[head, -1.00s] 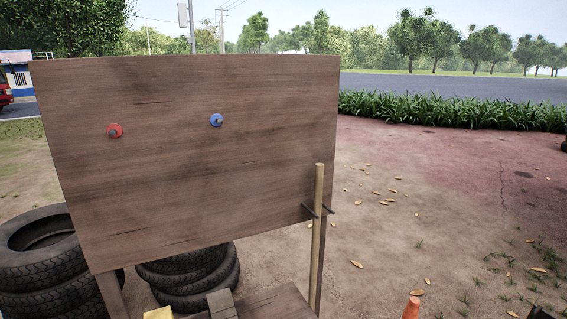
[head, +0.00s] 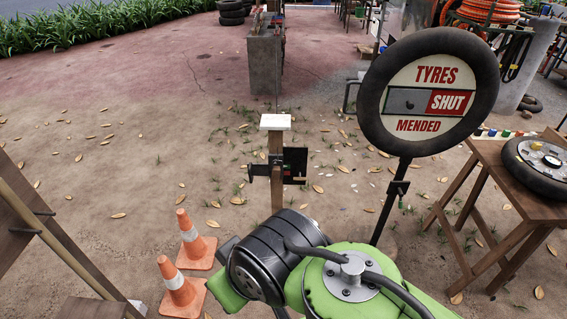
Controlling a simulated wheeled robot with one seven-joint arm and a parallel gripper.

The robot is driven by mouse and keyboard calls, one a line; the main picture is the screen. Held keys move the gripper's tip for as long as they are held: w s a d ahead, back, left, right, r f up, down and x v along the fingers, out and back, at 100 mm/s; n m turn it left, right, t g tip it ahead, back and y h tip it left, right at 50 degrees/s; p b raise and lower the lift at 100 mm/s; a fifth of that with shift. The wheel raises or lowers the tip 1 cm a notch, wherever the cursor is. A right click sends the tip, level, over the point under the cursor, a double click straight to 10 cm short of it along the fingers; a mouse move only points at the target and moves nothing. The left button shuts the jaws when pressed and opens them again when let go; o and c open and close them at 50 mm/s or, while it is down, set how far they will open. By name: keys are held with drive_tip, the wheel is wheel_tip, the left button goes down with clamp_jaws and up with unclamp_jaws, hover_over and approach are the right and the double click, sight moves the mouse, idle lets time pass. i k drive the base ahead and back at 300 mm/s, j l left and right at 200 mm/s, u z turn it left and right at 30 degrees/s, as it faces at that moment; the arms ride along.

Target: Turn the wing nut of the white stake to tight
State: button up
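A wooden stake with a white top (head: 275,122) stands upright on the dirt near the middle of the head view. A black plate with a dark bracket (head: 295,160) is fixed across the stake below its top, with small coloured marks on it. Small dark parts stick out to the left of the stake. I cannot tell which part is the wing nut or how it is turned. My green and black arm (head: 345,275) reaches in from the bottom, in front of the stake's foot. My gripper's fingers do not show.
Two orange cones (head: 193,240) stand left of the stake. A round tyre sign (head: 430,92) on a thin post is to the right, with a wooden table (head: 535,215) beyond. A wooden board edge is at the left. Leaf-strewn ground lies behind the stake.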

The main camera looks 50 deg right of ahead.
sight(299, 178)
drive_tip(key=z, duration=1.25)
